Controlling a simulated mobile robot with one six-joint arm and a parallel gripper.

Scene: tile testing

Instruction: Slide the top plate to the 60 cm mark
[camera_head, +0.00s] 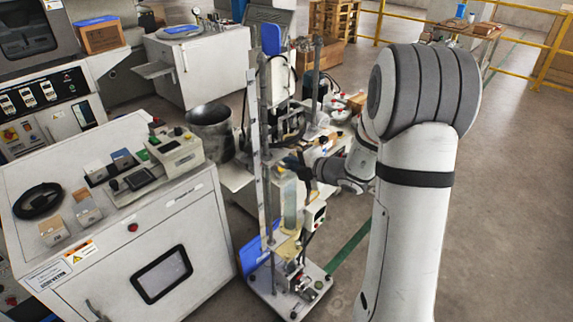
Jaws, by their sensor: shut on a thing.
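A tall test stand with a thin upright ruler (257,150) and metal posts stands in the middle of the view. Its marks are too small to read. The top plate (283,170) appears as a small, partly hidden piece at mid-height on the posts, beside the ruler. My gripper (294,164) reaches in from the right at that height. Its dark fingers are shut at the plate's edge, and the exact contact is too small to see. A pale upright block (290,205) is below, above the stand's base plate (289,298).
A white control cabinet (120,230) stands close on the left. A dark metal bucket (211,130) and a cluttered bench (335,130) are behind the stand. A blue panel (271,39) tops the stand. Open floor (500,200) lies to the right.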

